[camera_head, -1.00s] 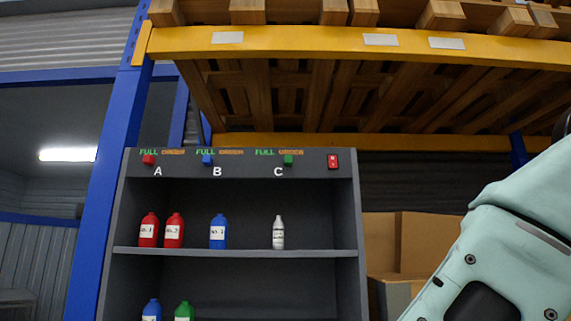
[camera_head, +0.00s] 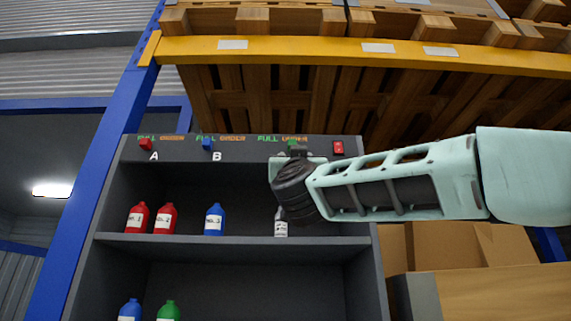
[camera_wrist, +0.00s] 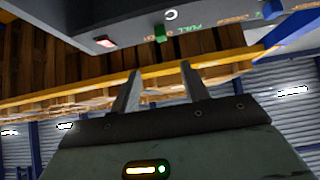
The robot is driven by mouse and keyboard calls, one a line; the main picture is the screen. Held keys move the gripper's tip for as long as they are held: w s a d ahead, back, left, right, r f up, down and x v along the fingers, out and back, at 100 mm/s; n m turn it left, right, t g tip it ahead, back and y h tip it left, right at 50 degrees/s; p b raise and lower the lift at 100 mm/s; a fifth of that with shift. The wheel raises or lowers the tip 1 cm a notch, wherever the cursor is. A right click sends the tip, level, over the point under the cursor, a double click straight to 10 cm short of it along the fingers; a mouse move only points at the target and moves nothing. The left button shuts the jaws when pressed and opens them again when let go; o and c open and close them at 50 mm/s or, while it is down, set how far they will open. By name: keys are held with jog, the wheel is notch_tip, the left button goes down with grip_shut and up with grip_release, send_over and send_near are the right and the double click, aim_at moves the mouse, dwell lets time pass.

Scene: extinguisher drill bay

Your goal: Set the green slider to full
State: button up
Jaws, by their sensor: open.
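The green slider (camera_head: 292,142) is a small green knob above the letter C, on the top strip of the dark shelf unit. It sits at the ORDER side, right of the green FULL label (camera_head: 268,139). My gripper (camera_head: 298,152) is in front of the strip and partly covers the knob and the C. In the wrist view, which is turned over, the green slider (camera_wrist: 160,33) is beyond and in line with the gap between my open fingers (camera_wrist: 160,68). The fingers look empty and apart from the knob.
A red slider (camera_head: 145,144) and a blue slider (camera_head: 207,144) sit to the left on the strip, and a red switch (camera_head: 338,147) to the right. Bottles stand on the shelf (camera_head: 180,242) below; a white one (camera_head: 281,229) is partly behind my gripper. A yellow beam (camera_head: 300,48) runs above.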

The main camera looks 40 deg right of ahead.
aim_at(292, 143)
jog(key=p+x, duration=0.9)
jog(key=x, duration=0.6)
jog(key=shift+w+r, duration=0.2)
jog(key=shift+r, duration=0.15)
jog(key=shift+w+d+r+p, duration=0.3)
jog(key=shift+w+r+p, duration=0.05)
jog(key=shift+w+p, duration=0.15)
grip_shut()
